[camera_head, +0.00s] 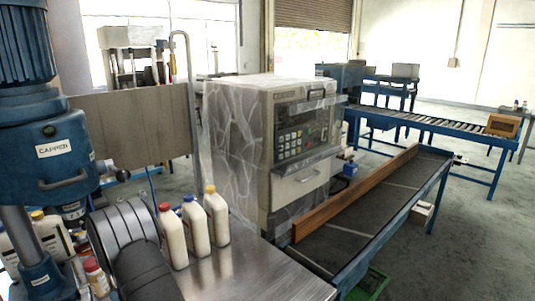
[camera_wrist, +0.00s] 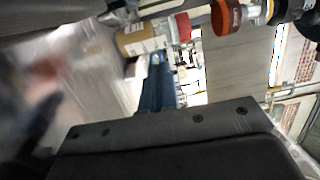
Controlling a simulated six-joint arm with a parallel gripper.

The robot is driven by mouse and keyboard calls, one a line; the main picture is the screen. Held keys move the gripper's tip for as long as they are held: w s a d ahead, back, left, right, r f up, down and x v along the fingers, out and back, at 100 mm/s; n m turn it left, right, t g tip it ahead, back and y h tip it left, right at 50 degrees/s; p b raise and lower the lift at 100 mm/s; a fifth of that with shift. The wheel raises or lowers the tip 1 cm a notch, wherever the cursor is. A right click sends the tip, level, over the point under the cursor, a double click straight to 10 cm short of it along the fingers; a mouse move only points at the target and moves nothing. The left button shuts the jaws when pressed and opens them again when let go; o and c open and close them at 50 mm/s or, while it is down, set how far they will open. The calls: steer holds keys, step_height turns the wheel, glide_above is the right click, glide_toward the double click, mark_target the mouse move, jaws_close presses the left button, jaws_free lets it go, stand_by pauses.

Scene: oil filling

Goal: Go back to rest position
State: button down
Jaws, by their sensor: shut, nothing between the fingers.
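My arm (camera_head: 145,270) shows as a dark grey limb at the bottom left of the head view, above the steel table. My gripper (camera_wrist: 165,135) shows as a dark block with screws across the lower part of the wrist view. It is shut and empty; its fingertips are not clearly visible. Three white bottles stand upright in a row on the table, with a red cap (camera_head: 164,207), a blue cap (camera_head: 188,199) and a yellow cap (camera_head: 210,189). A sideways-looking container with a red cap (camera_wrist: 183,27) shows near the top of the wrist view.
The blue capper machine (camera_head: 50,150) stands at the left, with more bottles (camera_head: 52,236) beside it. A boxy machine with a keypad (camera_head: 290,140) stands behind the row. A conveyor (camera_head: 385,205) with a wooden rail runs at the right. The table's front right (camera_head: 255,270) is clear.

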mark_target(101, 281)
steer(key=x, duration=0.7)
steer(key=shift+w+a+f, duration=0.1)
steer(key=shift+a+f, duration=0.05)
steer(key=shift+f, duration=0.05)
steer(key=shift+w+a+f, duration=0.15)
steer(key=shift+w+a, duration=0.25)
steer(key=shift+a, duration=0.15)
steer(key=c, duration=2.2)
jaws_free()
